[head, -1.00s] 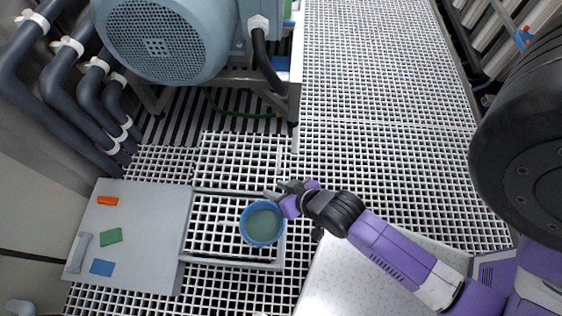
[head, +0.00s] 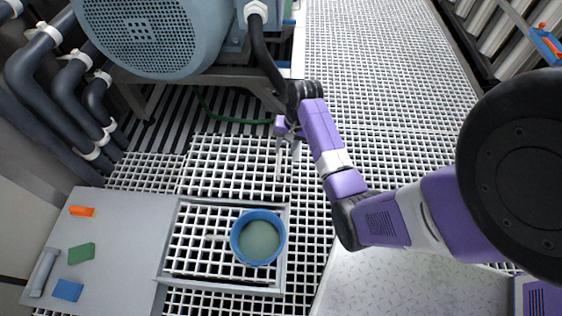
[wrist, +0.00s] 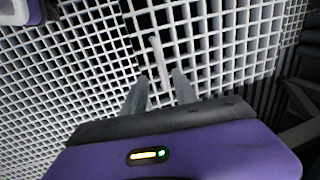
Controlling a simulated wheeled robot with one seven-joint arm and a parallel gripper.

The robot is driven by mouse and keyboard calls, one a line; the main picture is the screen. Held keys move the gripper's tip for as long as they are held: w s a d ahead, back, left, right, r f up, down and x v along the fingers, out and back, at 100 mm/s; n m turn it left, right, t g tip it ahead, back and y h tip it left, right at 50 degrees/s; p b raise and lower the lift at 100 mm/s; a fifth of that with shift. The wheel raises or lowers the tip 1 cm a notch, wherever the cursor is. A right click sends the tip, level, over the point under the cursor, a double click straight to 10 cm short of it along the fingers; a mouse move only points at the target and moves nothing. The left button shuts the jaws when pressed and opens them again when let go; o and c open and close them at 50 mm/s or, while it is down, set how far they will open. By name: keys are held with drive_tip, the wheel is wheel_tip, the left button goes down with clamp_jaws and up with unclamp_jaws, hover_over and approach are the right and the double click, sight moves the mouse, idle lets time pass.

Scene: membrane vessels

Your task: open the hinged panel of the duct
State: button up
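A square white grating panel (head: 232,163) lies flat in the floor, behind a framed grating section. I take it to be the hinged panel, but no hinge is clear. It also shows in the wrist view (wrist: 215,45), where a thin pale bar (wrist: 157,58), perhaps a handle, stands out. My gripper (head: 287,155) is over the panel's right edge, pointing down. In the wrist view my gripper (wrist: 160,78) has its two fingers apart with nothing between them. The bar's end lies just beyond the fingertips; contact cannot be told.
A blue bucket (head: 236,235) stands on the framed section (head: 225,285). A grey board (head: 110,245) at left bears orange, green and blue blocks and a grey bar. A large blue-grey motor (head: 150,35) and dark pipes (head: 65,95) stand behind. Open grating lies right.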

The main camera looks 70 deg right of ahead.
sight(280, 162)
drive_tip(key=f+b, duration=0.1)
drive_tip(key=f, duration=0.1)
drive_tip(key=w+f+b, duration=0.1)
drive_tip(key=f, duration=0.1)
drive_tip(key=f+b, duration=0.1)
drive_tip(key=f, duration=0.2)
drive_tip(key=shift+w+a, duration=0.15)
drive_tip(key=shift+a, duration=0.1)
clamp_jaws()
idle(1.1)
